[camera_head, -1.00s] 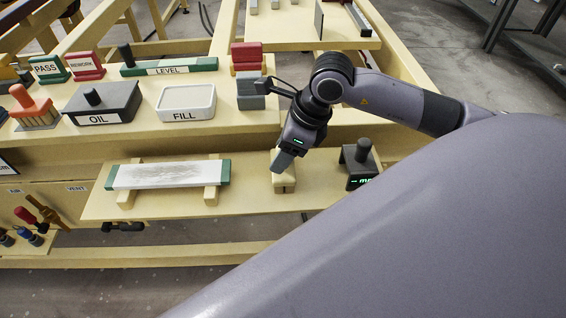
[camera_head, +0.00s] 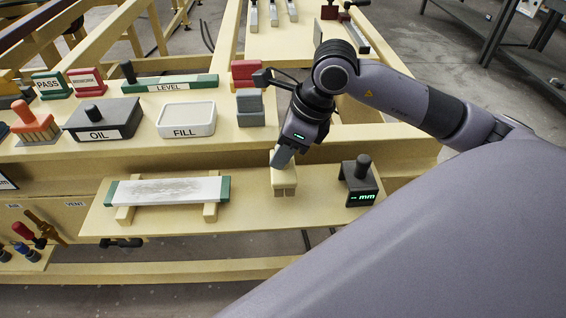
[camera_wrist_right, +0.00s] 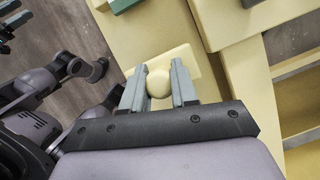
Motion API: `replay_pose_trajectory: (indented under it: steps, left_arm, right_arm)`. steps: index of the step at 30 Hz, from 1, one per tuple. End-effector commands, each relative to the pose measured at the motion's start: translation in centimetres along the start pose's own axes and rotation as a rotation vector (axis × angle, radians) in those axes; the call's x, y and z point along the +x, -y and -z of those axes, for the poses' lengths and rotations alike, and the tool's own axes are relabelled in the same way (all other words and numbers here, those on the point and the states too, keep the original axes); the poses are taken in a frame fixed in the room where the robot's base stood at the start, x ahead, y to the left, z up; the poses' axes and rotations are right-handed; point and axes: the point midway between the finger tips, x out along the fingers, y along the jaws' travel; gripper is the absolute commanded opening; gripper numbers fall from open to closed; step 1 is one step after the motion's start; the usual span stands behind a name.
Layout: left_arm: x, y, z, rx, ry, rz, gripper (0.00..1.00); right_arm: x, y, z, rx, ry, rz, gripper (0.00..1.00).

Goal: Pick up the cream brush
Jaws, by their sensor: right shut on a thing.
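The cream brush (camera_head: 284,184) is a pale block at the right part of the narrow front shelf, between the board and the black gauge. My right gripper (camera_head: 283,158) comes down on it from above and is shut on its top. In the right wrist view, the brush's round cream knob (camera_wrist_right: 158,83) sits between the two grey fingers (camera_wrist_right: 157,92). The brush is upright and at, or very slightly above, the shelf; I cannot tell whether it touches.
A white-faced board (camera_head: 165,190) with a grey smudge lies on two supports to the left. The black gauge (camera_head: 359,183) stands close on the right. Behind are the FILL tray (camera_head: 187,122), the OIL block (camera_head: 103,120) and stacked grey and red blocks (camera_head: 249,105).

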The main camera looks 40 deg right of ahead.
Motion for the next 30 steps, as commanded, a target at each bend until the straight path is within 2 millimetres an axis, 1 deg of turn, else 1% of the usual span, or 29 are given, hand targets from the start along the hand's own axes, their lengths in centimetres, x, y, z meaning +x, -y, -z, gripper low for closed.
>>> replay_pose_trajectory:
  steps: [1, 6, 12, 15, 21, 25, 30]
  left_arm:
    - [0.0, 0.0, 0.0, 0.000, 0.000, 0.000, 0.43]
    - [-0.1, 0.0, 0.2, 0.000, 0.000, 0.000, 0.43]
    - [-0.3, 0.0, 0.4, 0.000, 0.000, 0.000, 0.43]
    - [-0.3, 0.0, 0.5, 0.000, 0.000, 0.000, 0.43]
    - [-0.4, 0.0, 0.6, 0.000, 0.000, 0.000, 0.43]
    - [-0.4, 0.0, 0.6, 0.000, 0.000, 0.000, 0.43]
    - [-0.4, 0.0, 0.6, 0.000, 0.000, 0.000, 0.43]
  right_arm:
    - [-1.6, 0.1, -0.8, -0.004, 0.008, 0.007, 0.00]
    - [-6.0, 0.1, -2.6, -0.004, 0.009, 0.006, 0.00]
    - [-10.2, 0.0, -4.3, -0.003, 0.006, 0.003, 0.00]
    - [-11.7, 0.0, -4.9, -0.002, 0.004, 0.002, 0.00]
    - [-13.6, 0.0, -5.7, -0.001, 0.003, 0.000, 0.00]
    - [-14.1, 0.0, -5.8, -0.001, 0.001, 0.001, 0.00]
    - [-14.2, 0.0, -5.9, 0.000, 0.001, 0.000, 0.00]
